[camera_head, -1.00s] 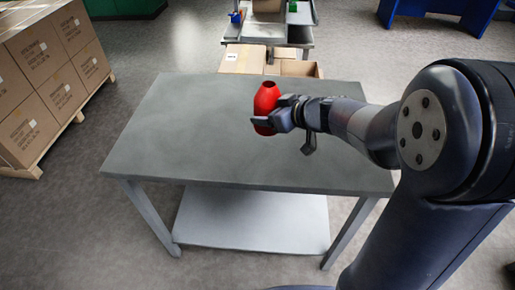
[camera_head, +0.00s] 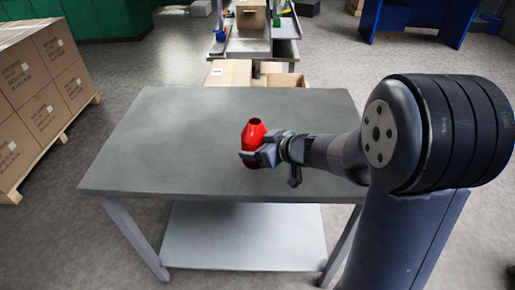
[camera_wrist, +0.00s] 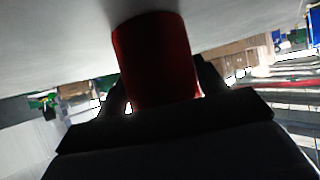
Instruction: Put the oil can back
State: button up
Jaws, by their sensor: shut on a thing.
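The oil can is a red bottle-shaped can (camera_head: 255,132) with a narrow dark-topped neck, roughly upright in the head view. My gripper (camera_head: 258,156) is shut around its lower body, over the right-hand part of the grey table (camera_head: 160,135). In the wrist view the red can (camera_wrist: 155,55) fills the middle between the dark fingers (camera_wrist: 160,92). A pale surface, seemingly the table, lies close to the can's end there. I cannot tell whether the can touches the table or hangs just above it.
The tabletop is otherwise bare, with a lower shelf (camera_head: 245,238) beneath. Open cardboard boxes (camera_head: 232,73) stand behind its far edge, before another workbench (camera_head: 285,48) with a carton (camera_head: 251,14). Stacked cartons on a pallet (camera_head: 35,90) stand at left.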

jog(key=shift+f, duration=0.1)
jog(key=o, duration=1.1)
jog(key=shift+o, duration=0.2)
jog(key=shift+r, duration=0.2)
jog(key=p+v, duration=0.4)
jog(key=v, duration=0.8)
jog(key=shift+d, duration=0.1)
